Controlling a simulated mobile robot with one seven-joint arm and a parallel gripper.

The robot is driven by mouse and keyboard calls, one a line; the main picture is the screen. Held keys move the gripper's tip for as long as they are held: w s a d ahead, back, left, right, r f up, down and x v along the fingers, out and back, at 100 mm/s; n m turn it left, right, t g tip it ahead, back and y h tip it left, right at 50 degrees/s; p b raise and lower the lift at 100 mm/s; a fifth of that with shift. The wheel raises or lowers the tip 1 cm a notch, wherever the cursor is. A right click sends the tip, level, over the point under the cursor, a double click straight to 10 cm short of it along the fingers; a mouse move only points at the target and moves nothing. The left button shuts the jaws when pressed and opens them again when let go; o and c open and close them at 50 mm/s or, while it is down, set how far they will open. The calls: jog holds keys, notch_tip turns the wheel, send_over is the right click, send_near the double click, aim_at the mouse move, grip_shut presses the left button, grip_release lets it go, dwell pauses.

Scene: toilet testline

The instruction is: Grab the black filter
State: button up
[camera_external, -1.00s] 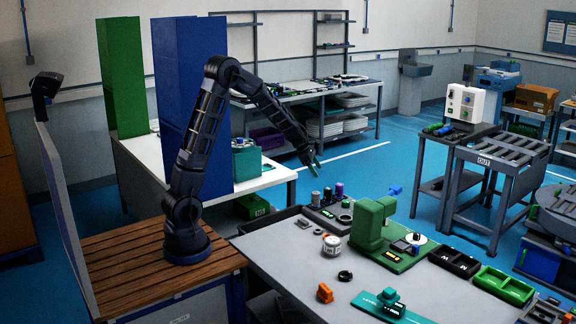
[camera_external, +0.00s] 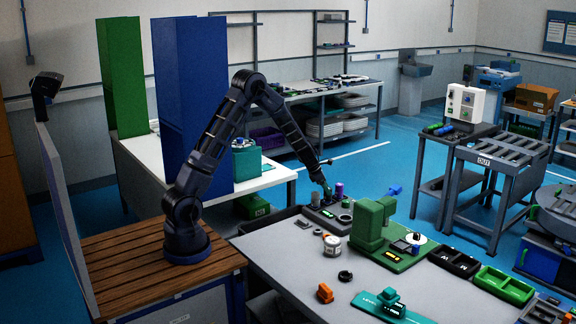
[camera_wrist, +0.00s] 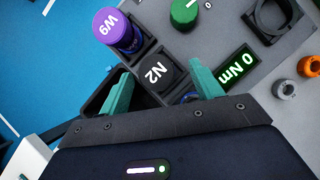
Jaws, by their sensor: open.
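The black filter, a black cylinder marked N2 (camera_wrist: 155,72), stands in a slot of the dark holder in the wrist view. My gripper (camera_wrist: 162,88) is open, with one teal finger to the left of the filter and one to the right. The fingers look apart from it; whether they touch it or how deep they reach is unclear. In the external view my gripper (camera_external: 327,188) points down over the holder (camera_external: 328,214) at the table's back edge, and the black filter is mostly hidden behind the fingertips.
A purple cylinder marked W9 (camera_wrist: 112,28) stands close beside the filter. A green knob (camera_wrist: 184,12) and a lit "0 Nm" display (camera_wrist: 237,68) are near the right finger. A green fixture (camera_external: 370,225) stands to the right.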

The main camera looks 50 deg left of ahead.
jog(key=shift+a+x, duration=0.15)
jog(key=shift+x, duration=1.15)
jog(key=shift+a+x, duration=0.15)
jog(key=shift+x, duration=1.1)
jog(key=shift+f, duration=0.15)
jog(key=c, duration=1.1)
